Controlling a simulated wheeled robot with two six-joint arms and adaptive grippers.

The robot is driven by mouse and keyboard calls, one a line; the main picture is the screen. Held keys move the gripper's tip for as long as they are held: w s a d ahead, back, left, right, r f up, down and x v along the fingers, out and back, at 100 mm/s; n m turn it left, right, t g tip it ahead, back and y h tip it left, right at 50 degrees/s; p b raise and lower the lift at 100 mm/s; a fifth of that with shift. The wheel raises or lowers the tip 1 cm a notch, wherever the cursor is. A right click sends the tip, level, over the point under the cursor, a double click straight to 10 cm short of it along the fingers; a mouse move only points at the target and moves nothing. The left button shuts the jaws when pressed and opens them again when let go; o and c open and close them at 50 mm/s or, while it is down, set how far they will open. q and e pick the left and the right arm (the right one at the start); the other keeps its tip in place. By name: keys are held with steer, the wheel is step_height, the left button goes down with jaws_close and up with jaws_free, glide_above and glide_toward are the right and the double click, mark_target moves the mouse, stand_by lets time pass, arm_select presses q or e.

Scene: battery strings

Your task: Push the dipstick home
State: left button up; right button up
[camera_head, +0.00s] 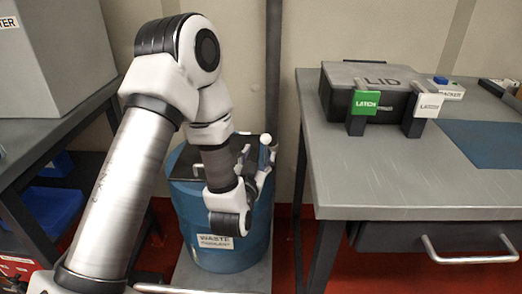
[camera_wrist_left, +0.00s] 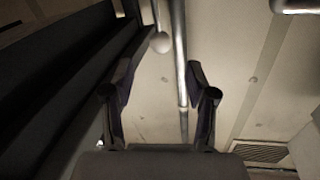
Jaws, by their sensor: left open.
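The dipstick's white ball knob (camera_head: 265,139) shows above the blue waste coolant drum (camera_head: 214,250) in the head view. In the left wrist view the knob (camera_wrist_left: 160,43) hangs on a thin stem, in line with the gap between my fingers and past their tips. My left gripper (camera_head: 264,166) is near the knob at the drum's right side, partly hidden by my wrist. In the left wrist view its two fingers (camera_wrist_left: 159,75) stand apart with nothing between them. Where the stem meets the drum is hidden. My right gripper is not in view.
A vertical pipe (camera_head: 272,70) runs behind the drum. A grey bench (camera_head: 410,180) at right bears a dark box with a lid (camera_head: 375,78) and green and white latch tags. A dark table (camera_head: 60,125) with a large grey cabinet (camera_head: 50,60) stands at left.

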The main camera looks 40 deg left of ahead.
mark_target(265, 142)
arm_select(q)
steer(key=n+p, duration=0.2)
steer(key=n, duration=0.7)
steer(key=n+p, duration=0.1)
steer(key=n, duration=0.8)
steer(key=w+n+p, duration=0.1)
steer(key=n+p, duration=0.1)
steer(key=n, duration=0.7)
steer(key=shift+w+a+r+p, duration=0.1)
steer(key=shift+a+r+p, duration=0.1)
steer(key=shift+p, duration=0.1)
steer(key=shift+w+a+f, duration=0.15)
steer(key=shift+w+f, duration=0.05)
steer(key=shift+w, duration=0.05)
steer(key=x, duration=0.7)
steer(key=shift+f, duration=0.15)
